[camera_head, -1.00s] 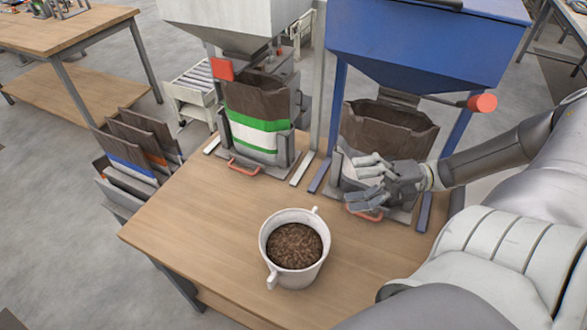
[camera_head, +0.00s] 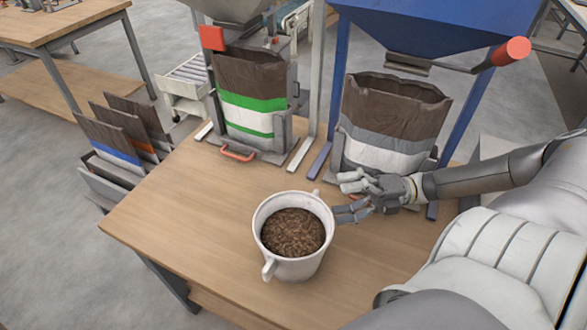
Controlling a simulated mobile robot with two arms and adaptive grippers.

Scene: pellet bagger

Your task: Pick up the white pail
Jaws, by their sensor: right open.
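The white pail (camera_head: 296,266) stands upright on the wooden table, filled with brown pellets (camera_head: 292,232). It has a small lug on its near left side and one at its far right rim. My right gripper (camera_head: 342,198) is open and empty, just right of the pail's rim, with its fingers pointing left. I cannot tell whether a finger touches the rim. My left gripper is not in view.
A brown, grey and white bag (camera_head: 388,130) stands under the blue hopper (camera_head: 430,30), behind my right gripper. A brown, green and white bag (camera_head: 250,95) stands under the pale hopper. A rack of folded bags (camera_head: 125,140) is left of the table (camera_head: 190,215). The table left of the pail is clear.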

